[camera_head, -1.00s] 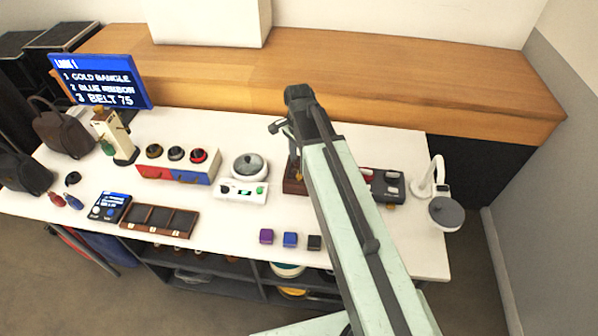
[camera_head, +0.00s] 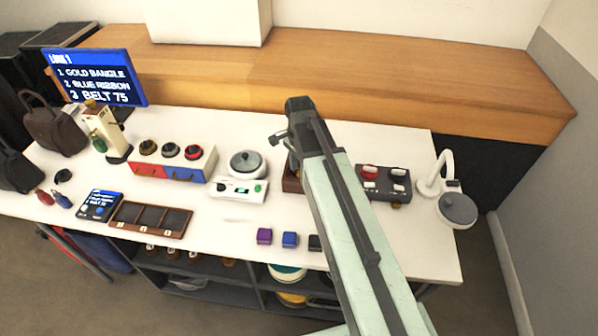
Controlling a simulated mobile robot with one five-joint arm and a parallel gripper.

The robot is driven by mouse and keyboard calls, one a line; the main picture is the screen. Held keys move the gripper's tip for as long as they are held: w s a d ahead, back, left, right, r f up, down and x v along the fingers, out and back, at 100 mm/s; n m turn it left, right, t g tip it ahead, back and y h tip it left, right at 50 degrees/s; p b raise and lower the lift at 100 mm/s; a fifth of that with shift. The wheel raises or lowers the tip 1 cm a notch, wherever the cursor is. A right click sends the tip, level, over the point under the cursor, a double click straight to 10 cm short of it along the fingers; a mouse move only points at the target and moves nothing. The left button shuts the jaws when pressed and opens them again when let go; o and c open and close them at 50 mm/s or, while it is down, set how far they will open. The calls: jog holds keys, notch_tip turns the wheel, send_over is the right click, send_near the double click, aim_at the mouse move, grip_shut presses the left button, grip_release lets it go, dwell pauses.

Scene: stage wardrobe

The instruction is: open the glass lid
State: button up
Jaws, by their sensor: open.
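The round glass lid (camera_head: 246,161), grey with a dark knob on top, sits closed on a white device (camera_head: 239,188) with a small display and a green button. My gripper (camera_head: 284,141) is at the end of my pale green arm, right of the lid and apart from it in the picture. Its jaws are open, and I see nothing held between them. My wrist and arm partly hide the brown wooden box (camera_head: 292,183) below the gripper.
A drawer unit (camera_head: 172,160) with round items on top stands left of the device. A brown compartment tray (camera_head: 150,219) lies in front.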

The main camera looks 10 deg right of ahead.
grip_shut()
dwell(1.3)
